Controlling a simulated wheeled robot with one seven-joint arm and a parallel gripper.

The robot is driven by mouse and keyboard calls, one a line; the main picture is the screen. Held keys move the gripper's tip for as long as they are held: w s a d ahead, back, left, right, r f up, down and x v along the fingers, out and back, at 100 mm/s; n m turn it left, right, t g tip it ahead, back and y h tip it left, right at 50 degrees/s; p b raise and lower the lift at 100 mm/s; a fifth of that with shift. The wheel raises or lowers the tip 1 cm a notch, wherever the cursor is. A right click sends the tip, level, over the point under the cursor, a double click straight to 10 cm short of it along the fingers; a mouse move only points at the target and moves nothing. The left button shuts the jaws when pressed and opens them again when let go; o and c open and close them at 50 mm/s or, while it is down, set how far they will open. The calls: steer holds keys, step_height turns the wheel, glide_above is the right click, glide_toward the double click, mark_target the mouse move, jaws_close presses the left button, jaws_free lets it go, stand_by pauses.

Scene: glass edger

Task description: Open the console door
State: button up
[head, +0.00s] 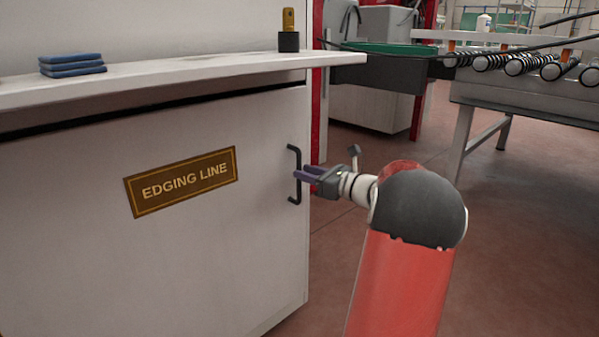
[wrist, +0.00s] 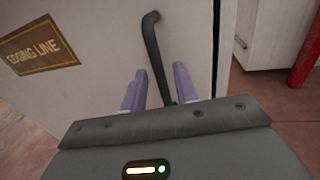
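The console door (head: 70,200) is a pale flat panel with a brown EDGING LINE plate (head: 180,181). It appears shut under the white counter. A black bar handle (head: 293,160) stands upright near its right edge. My gripper (head: 299,173) is at the handle's middle, coming from the right. In the wrist view, the handle (wrist: 152,45) runs down between the two purple fingers of my gripper (wrist: 156,82). The fingers are apart, with a gap showing on both sides of the bar. The lower part of the handle is hidden behind my gripper body.
The counter (head: 190,70) overhangs the door and holds blue pads (head: 72,65) and a small black-and-yellow item (head: 288,32). A roller conveyor (head: 520,85) stands at the back right. A red post (head: 318,110) rises behind the console. Red floor right of the console is open.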

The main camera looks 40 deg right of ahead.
steer(key=shift+x, duration=1.45)
jaws_close()
